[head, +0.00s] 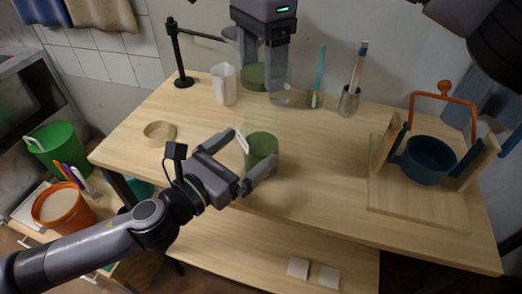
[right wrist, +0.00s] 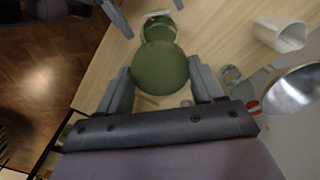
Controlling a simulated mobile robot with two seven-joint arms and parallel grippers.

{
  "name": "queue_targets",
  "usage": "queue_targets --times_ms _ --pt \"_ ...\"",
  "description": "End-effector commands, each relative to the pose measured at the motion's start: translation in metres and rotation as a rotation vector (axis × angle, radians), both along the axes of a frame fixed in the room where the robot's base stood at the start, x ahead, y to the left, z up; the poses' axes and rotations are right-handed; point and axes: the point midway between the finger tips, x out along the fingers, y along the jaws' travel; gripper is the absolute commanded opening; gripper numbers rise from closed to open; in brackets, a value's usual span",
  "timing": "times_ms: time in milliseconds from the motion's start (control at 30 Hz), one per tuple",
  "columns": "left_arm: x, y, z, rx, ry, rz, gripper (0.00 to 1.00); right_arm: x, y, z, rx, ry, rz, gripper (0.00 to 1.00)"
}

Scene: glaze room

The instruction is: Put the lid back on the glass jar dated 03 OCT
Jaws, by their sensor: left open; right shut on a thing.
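A glass jar with green contents (head: 262,146) stands on the table, its top uncovered; it also shows in the right wrist view (right wrist: 157,27). A white patch shows at its left side, but I cannot read any date. My left gripper (head: 254,152) is open, with its fingers on either side of this jar; I cannot tell whether they touch it. My right gripper (head: 262,74) is shut on a round green lid (head: 254,78). It holds the lid above the table, behind and above the jar in the head view. The lid (right wrist: 160,68) appears between both fingers in the wrist view.
A clear glass vessel (head: 281,93) stands behind the right gripper. A white pitcher (head: 224,85), a black stand (head: 181,60) and a cup with tools (head: 349,100) are at the back. A wooden ring (head: 160,132) lies left; a blue pot (head: 428,160) stands right.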

Motion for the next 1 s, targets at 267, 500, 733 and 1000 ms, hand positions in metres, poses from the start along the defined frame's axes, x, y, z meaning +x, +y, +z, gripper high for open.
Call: queue_targets --times_ms 267,500,733,1000 --pt "0.029 -0.025 0.0 -0.001 -0.001 0.0 1.0 0.0 0.0 0.0 0.0 0.0 0.0 0.39" --pt "0.036 -0.031 0.0 0.0 0.0 -0.001 1.0 0.0 0.0 0.0 0.0 0.0 0.0 0.39" --pt "0.036 -0.031 0.0 0.001 0.001 0.0 1.0 0.0 0.0 0.0 0.0 0.0 0.0 0.39" --pt "0.036 -0.031 0.0 0.001 0.001 0.0 0.27 0.0 0.0 0.0 0.0 0.0 0.0 0.39"
